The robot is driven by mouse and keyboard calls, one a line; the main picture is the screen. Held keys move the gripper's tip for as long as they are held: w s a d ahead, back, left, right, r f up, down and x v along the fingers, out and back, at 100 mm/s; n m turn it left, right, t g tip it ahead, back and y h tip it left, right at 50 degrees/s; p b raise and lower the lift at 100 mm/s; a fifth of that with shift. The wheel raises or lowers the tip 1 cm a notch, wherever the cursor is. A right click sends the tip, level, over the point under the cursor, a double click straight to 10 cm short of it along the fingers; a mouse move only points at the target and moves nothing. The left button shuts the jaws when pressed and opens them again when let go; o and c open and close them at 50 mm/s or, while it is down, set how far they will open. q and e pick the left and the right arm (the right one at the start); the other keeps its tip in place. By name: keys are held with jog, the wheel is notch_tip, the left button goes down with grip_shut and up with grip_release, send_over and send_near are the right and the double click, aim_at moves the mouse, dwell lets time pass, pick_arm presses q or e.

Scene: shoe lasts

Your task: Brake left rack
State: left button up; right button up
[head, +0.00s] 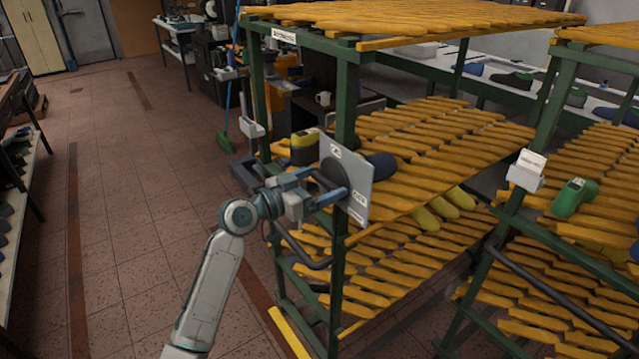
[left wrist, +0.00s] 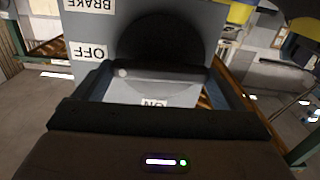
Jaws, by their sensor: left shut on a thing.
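The left rack (head: 345,90) is a green metal frame with yellow slatted shelves. A grey brake plate (head: 354,161) with a round black disc (head: 333,172) is fixed on its front post. In the left wrist view the plate (left wrist: 85,22) reads BRAKE, OFF and ON, upside down. A black bar handle (left wrist: 165,74) crosses in front of the disc, with OFF to its left and ON just below it. My left gripper (head: 325,193) is shut on this handle, its blue fingers on either side. The handle's ends are partly hidden by the fingers. My right gripper is not in view.
A second rack (head: 545,110) stands at the right, with a green device (head: 573,198) on its shelf. A yellow-black device (head: 305,147) and dark blue lasts (head: 381,165) are close behind the plate. A black rail (head: 300,250) sits below my gripper. The tiled floor (head: 130,190) at left is clear.

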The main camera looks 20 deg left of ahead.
pick_arm(q)
jog(key=n+p, duration=0.1)
jog(key=n, duration=0.3)
jog(key=shift+a+r+n, duration=0.1)
jog(key=shift+n, duration=0.2)
jog(key=n+p, duration=0.2)
jog(key=n, duration=0.2)
jog(key=shift+w, duration=0.1)
jog(key=n+p, duration=0.2)
jog(key=n, duration=0.3)
jog(key=shift+p, duration=0.35)
jog(key=n+p, duration=0.1)
jog(key=n, duration=0.2)
jog(key=shift+a+f+p, duration=0.1)
jog(key=shift+f+p, duration=0.1)
jog(key=shift+p, duration=0.2)
jog(key=shift+n, duration=0.3)
jog(key=shift+f, duration=0.1)
